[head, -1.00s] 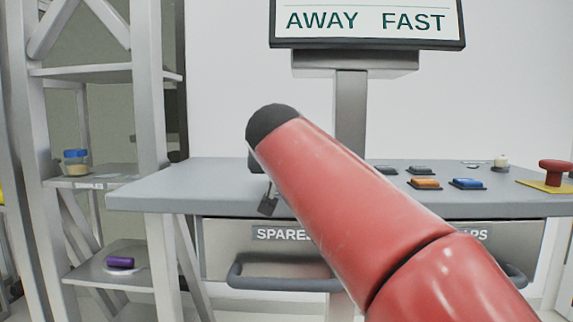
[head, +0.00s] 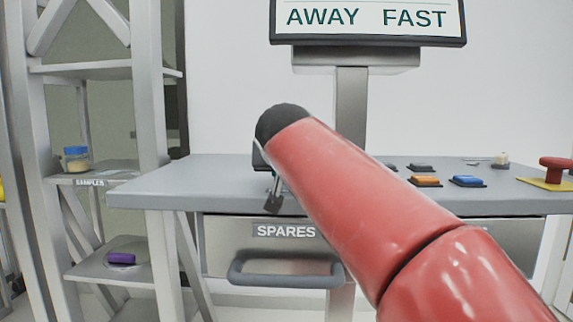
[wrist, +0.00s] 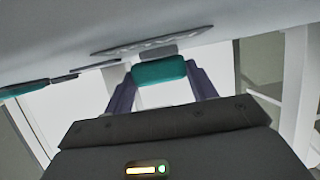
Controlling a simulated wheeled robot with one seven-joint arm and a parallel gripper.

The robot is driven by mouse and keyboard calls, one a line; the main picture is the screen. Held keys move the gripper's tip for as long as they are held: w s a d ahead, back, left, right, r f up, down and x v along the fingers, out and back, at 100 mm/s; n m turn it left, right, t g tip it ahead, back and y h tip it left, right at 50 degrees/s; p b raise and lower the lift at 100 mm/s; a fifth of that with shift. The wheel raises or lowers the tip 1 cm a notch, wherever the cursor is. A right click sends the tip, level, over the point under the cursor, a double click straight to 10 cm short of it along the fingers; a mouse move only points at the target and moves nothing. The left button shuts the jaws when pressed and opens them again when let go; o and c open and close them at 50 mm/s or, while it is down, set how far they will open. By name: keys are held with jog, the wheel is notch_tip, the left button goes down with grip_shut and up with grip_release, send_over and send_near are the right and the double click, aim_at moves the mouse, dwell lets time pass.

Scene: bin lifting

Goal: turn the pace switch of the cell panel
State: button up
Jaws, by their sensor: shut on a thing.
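The cell panel (head: 160,183) is a grey desk-like top with a screen (head: 367,17) above it reading "AWAY FAST". In the wrist view, my gripper (wrist: 160,75) has its two dark purple fingers on either side of a teal handle (wrist: 158,72) and is shut on it. The handle stands by a flat grey plate (wrist: 120,50) on the panel's surface. A second teal handle (wrist: 22,90) is at the left edge. I cannot tell from markings which handle is the pace switch. In the head view my red arm hides most of the gripper and both handles.
Orange (head: 425,181) and blue (head: 467,181) buttons and a red mushroom button (head: 555,168) sit on the panel's right. A drawer marked SPARES (head: 287,232) is below. A shelf rack (head: 150,110) with a blue-lidded jar (head: 76,158) stands left.

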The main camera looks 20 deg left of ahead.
jog(key=n+y, duration=0.1)
jog(key=n+g+y+p, duration=0.1)
jog(key=n+y, duration=0.1)
jog(key=shift+w+d+r, duration=0.1)
jog(key=shift+w+d, duration=0.15)
jog(key=shift+d, duration=0.1)
jog(key=shift+w+n+g+y, duration=0.15)
jog(key=shift+n+g+y, duration=1.45)
jog(key=shift+n+y, duration=0.25)
jog(key=o, duration=1)
jog(key=b+v, duration=0.1)
jog(key=v, duration=0.6)
jog(key=shift+s+d+r+b, duration=0.1)
jog(key=shift+s+d+b, duration=0.1)
jog(key=shift+d+b, duration=0.1)
